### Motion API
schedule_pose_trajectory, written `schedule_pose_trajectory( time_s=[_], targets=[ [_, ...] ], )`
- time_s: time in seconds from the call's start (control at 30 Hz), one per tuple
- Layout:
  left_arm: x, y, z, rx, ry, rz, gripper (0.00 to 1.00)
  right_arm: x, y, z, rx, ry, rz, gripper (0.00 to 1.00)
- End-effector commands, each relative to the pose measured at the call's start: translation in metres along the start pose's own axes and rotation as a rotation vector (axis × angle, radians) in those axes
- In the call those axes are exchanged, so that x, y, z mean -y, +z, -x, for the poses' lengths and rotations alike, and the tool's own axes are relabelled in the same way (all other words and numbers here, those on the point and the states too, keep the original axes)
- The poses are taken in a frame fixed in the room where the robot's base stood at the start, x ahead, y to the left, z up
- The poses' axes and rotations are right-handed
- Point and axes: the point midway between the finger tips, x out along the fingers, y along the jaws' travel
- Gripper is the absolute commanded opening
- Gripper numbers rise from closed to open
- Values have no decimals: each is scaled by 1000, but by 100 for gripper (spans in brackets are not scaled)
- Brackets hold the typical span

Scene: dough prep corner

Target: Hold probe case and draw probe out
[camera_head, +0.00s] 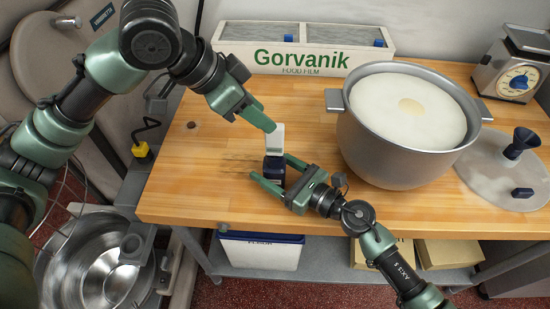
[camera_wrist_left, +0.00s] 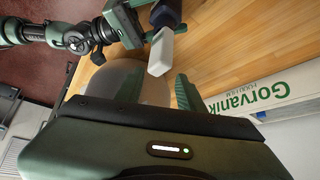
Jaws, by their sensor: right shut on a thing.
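The probe case (camera_head: 274,170) is a small dark blue block standing upright near the table's front edge. A pale white probe handle (camera_head: 276,137) sticks up out of its top. My right gripper (camera_head: 277,177) is shut on the case from the right, with one finger on each side. My left gripper (camera_head: 262,118) is above and beside the handle, coming from the upper left. In the left wrist view its fingers (camera_wrist_left: 157,84) are spread apart and empty, with the white handle (camera_wrist_left: 161,50) just ahead of the gap. The handle's lower part is hidden inside the case.
A large pot (camera_head: 385,150) of pale dough stands right of the case. A Gorvanik food film box (camera_head: 305,62) is behind. A lid (camera_head: 500,178) and a scale (camera_head: 515,68) are at the right. The wooden table (camera_head: 195,185) is clear to the left.

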Motion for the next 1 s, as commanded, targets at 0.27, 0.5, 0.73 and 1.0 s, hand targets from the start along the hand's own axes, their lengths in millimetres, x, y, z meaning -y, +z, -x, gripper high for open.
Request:
schedule_pose_trajectory(
  time_s=[0.27,0.5,0.73,1.0],
  targets=[
    [-1,1,-36,2,5,1,38,0,0,0,0,-1,0,19],
    [-1,0,-56,1,4,0,38,1,0,0,0,-2,0,19],
    [-1,1,-61,1,3,0,38,1,0,0,0,-2,0,19],
    [-1,0,-60,1,3,0,38,1,0,0,0,-2,1,19]
  ],
)
